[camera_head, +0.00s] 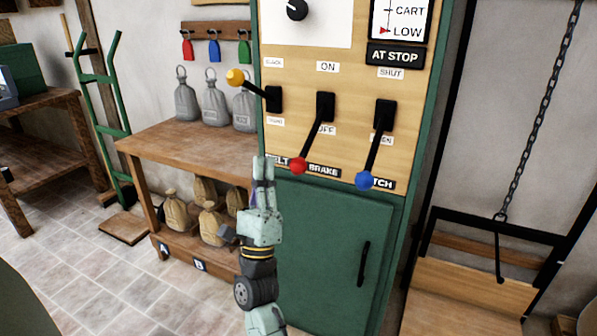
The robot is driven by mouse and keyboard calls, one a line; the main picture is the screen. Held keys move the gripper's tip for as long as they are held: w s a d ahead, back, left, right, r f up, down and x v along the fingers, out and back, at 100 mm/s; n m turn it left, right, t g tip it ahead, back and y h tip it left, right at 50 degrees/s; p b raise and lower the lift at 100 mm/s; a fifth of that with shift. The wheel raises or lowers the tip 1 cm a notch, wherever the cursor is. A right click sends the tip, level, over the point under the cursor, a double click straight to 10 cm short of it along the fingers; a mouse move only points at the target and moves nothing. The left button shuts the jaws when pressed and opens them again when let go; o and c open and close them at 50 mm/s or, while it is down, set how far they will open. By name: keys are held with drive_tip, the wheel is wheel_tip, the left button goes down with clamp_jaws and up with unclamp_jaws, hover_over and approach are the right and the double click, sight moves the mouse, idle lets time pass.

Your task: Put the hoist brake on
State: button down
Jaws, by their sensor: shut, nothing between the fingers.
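The brake lever (313,142) is the middle of three levers on a wooden panel (345,60). It has a black arm and a red knob (299,167). It hangs down and slightly left from its black pivot, past the OFF label (328,130) and away from the ON label (328,67) above. The BRAKE label (323,171) is beside the knob. My gripper (263,165) is shut and empty, fingers pointing up. In the picture it is left of the red knob and apart from it, covering part of the BELT label.
A yellow-knobbed lever (235,76) sticks out left of the panel. A blue-knobbed lever (365,179) hangs down at right. Below is a green cabinet (325,240) with a black handle. A wooden bench (165,142) with weights and sacks stands left. A chain-hung platform (470,288) is at right.

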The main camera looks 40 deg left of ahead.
drive_tip(key=w+d+f+m+h, duration=0.1)
drive_tip(key=w+f+m+h, duration=0.2)
drive_tip(key=f+m, duration=0.3)
drive_tip(key=w+f+m+h, duration=0.4)
drive_tip(key=f+m, duration=0.2)
drive_tip(key=f, duration=0.2)
drive_tip(key=shift+d+f+t+h+p, duration=0.3)
drive_tip(key=shift+d+t+h+p, duration=0.1)
drive_tip(key=shift+r, duration=0.1)
drive_tip(key=w+r+p, duration=0.3)
drive_tip(key=r+p, duration=0.3)
drive_tip(key=r, duration=0.3)
drive_tip(key=shift+a+p, duration=0.3)
drive_tip(key=shift+p, duration=0.05)
drive_tip(key=shift+f, duration=0.1)
